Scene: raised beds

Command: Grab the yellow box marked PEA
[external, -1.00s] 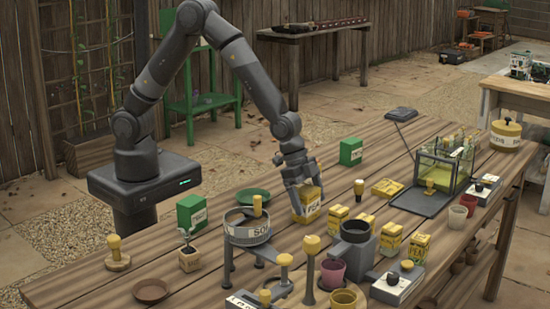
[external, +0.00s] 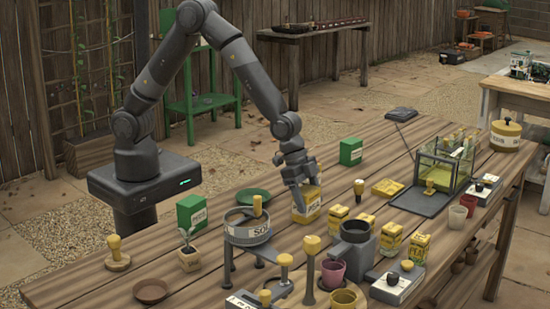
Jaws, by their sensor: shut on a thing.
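A yellow box (external: 311,208) with a white label stands near the middle of the wooden table. My gripper (external: 302,195) is over its left side and shut on it, fingers pointing down. Its label is too small to read surely. The box seems to be at table height; I cannot tell whether it touches the table. Another yellow box (external: 417,250), whose label seems to read PEA, stands at the right front, apart from my gripper. More yellow boxes (external: 391,238) (external: 338,217) stand between them.
A green box (external: 351,151) stands behind my gripper and another green box (external: 191,213) to the left. A sieve on a stand (external: 246,230) is close at the front left, a grey pot-like device (external: 353,248) at the front right. A flat yellow packet (external: 388,188) lies to the right.

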